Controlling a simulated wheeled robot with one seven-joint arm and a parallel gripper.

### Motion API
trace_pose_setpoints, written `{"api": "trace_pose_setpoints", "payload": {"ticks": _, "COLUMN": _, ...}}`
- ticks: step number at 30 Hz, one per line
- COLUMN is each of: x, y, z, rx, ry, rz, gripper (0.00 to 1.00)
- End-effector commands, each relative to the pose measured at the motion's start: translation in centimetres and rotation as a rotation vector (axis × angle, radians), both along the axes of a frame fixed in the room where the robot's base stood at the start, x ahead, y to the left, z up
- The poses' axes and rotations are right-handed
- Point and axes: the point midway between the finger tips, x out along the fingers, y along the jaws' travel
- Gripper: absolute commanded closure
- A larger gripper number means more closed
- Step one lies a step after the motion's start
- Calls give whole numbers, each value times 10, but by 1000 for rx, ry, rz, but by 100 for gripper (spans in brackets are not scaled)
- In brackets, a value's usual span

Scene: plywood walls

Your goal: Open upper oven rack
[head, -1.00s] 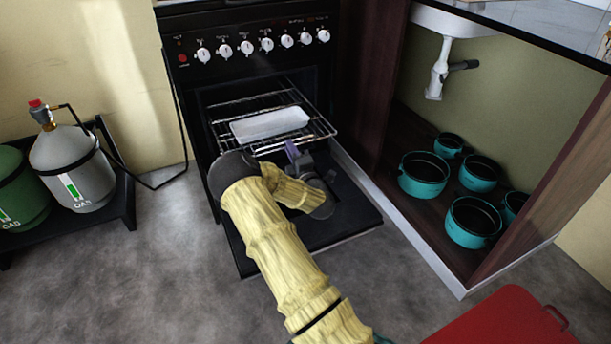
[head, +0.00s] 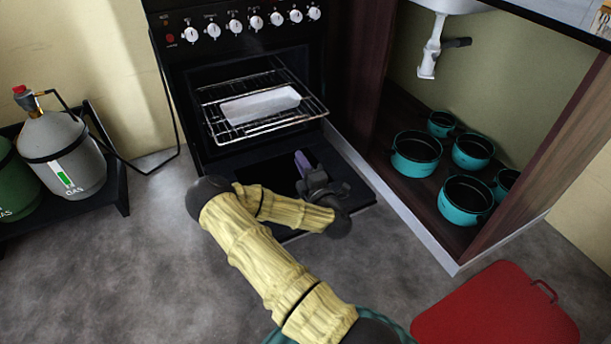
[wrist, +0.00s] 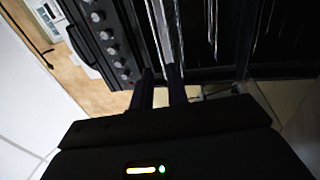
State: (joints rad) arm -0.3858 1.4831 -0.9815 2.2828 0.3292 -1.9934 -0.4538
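The upper oven rack (head: 270,126) is a chrome wire shelf, slid out well past the oven front, with a pale rectangular tray (head: 262,105) on it. The oven door (head: 250,160) is folded down below it. My gripper (head: 303,160) is in front of the rack, over the lowered door, and looks apart from the rack in the head view. In the wrist view my gripper (wrist: 160,80) shows two dark fingers with a gap between them and nothing clearly held. Bright rack wires (wrist: 166,30) show beyond the fingertips.
A dark cabinet (head: 345,80) stands right of the oven, with several teal pots (head: 416,153) on its open floor. Gas bottles (head: 63,152) stand on a low black stand at left. A red board-like item (head: 497,308) lies at front right. Grey floor is clear at left.

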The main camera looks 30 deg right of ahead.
Motion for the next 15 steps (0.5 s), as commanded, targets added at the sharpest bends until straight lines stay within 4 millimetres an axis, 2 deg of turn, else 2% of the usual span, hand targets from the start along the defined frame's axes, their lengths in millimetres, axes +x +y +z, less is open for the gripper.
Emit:
{"api": "trace_pose_setpoints", "payload": {"ticks": 2, "x": -4, "y": 5, "z": -2, "rx": -8, "ry": -7, "rz": 9, "gripper": 84}}
{"api": "trace_pose_setpoints", "payload": {"ticks": 15, "x": -30, "y": 3, "z": -3, "rx": -3, "ry": -6, "rz": 5, "gripper": 84}}
